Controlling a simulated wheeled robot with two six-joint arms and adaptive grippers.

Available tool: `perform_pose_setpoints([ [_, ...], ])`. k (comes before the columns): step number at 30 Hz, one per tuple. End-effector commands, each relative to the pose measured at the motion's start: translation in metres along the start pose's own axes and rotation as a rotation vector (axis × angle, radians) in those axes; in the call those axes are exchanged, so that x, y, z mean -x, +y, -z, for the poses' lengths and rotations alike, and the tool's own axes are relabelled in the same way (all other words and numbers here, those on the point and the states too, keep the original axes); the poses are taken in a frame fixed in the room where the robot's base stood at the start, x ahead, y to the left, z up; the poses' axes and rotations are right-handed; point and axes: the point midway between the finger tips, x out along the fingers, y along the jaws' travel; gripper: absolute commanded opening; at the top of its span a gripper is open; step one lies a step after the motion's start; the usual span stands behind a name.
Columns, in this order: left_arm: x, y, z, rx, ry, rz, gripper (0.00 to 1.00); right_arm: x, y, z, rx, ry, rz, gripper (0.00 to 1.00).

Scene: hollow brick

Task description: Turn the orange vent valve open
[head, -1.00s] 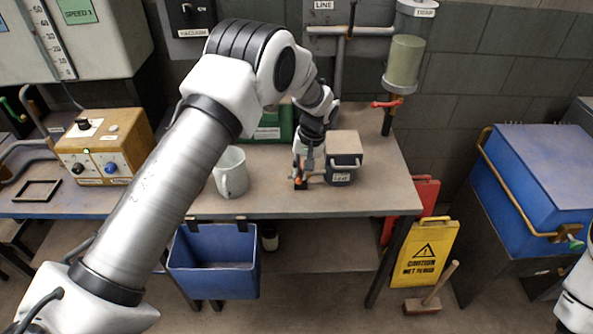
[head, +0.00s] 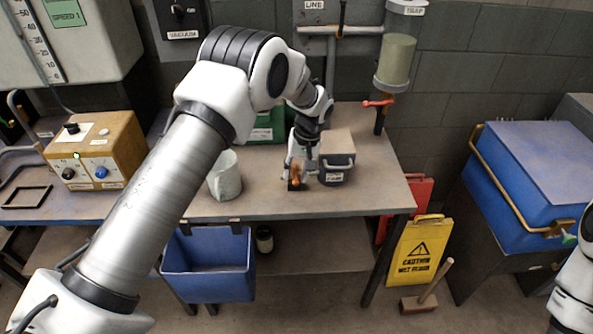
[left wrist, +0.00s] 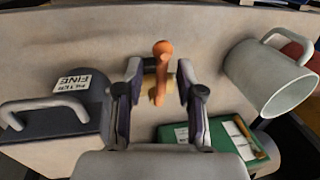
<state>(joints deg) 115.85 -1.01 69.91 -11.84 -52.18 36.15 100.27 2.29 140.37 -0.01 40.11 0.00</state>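The orange vent valve (head: 295,180) sits on the bench just left of the dark filter box. In the left wrist view its orange handle (left wrist: 161,72) stands between the two fingers, with a gap on each side. My left gripper (left wrist: 159,68) is open around the handle and not visibly touching it. In the head view the left gripper (head: 298,166) is over the valve and partly hides it. The valve's base is mostly hidden. My right gripper is out of view; only part of the right arm shows at the right edge.
The filter box (head: 336,172) stands close beside the gripper. A white mug (head: 225,178) is to the left, a green case (head: 266,126) behind. A red-handled valve (head: 378,103) is at the bench's back right. The bench's front right is clear.

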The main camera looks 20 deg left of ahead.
Motion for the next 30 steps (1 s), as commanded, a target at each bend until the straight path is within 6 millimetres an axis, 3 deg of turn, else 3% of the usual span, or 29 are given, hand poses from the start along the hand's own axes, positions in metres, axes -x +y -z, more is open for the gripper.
perform_pose_setpoints([
  [8,0.010,0.000,0.002,-0.001,0.005,-0.002,0.37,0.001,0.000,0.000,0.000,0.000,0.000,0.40],
  [21,0.107,0.001,0.002,-0.001,0.003,-0.001,0.37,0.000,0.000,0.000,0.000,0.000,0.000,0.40],
  [24,0.118,0.001,0.001,-0.001,0.002,0.000,0.37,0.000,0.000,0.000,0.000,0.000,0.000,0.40],
  [30,0.120,0.001,0.001,-0.001,0.001,0.000,0.37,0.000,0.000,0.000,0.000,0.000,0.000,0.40],
])
